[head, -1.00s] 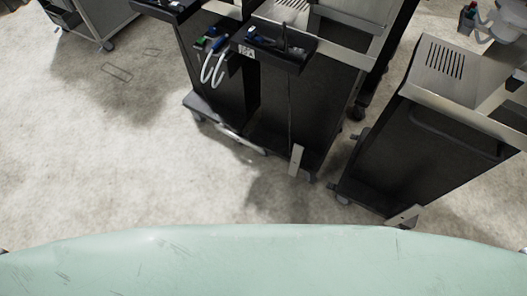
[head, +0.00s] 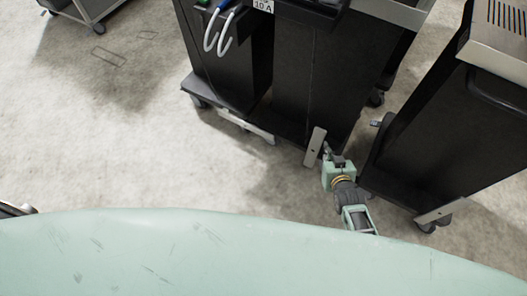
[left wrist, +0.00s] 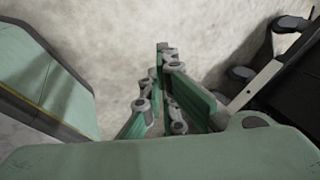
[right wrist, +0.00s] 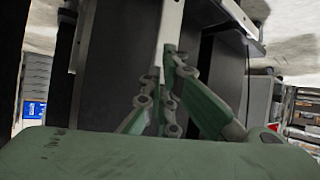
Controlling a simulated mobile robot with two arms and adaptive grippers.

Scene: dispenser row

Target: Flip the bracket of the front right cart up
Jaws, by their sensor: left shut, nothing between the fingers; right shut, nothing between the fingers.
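Several dark carts stand in front of me, with silver brackets at their bases. The middle cart (head: 315,75) has its bracket (head: 315,147) standing up, slightly tilted. The right cart (head: 460,135) has its bracket (head: 441,212) lying low along its front edge. My right gripper (head: 327,150) is shut and empty, close beside the middle cart's upright bracket. In the right wrist view its fingertips (right wrist: 169,50) are at the lower end of a silver bar (right wrist: 170,25); contact is unclear. My left gripper (left wrist: 164,48) is shut and empty over the floor.
A left cart (head: 225,55) with hoses has a low bracket (head: 246,127) at its base. A narrow gap separates the middle and right carts. Casters (left wrist: 290,23) and a metal bar (left wrist: 254,84) show at the right in the left wrist view. The floor at left (head: 100,150) is clear.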

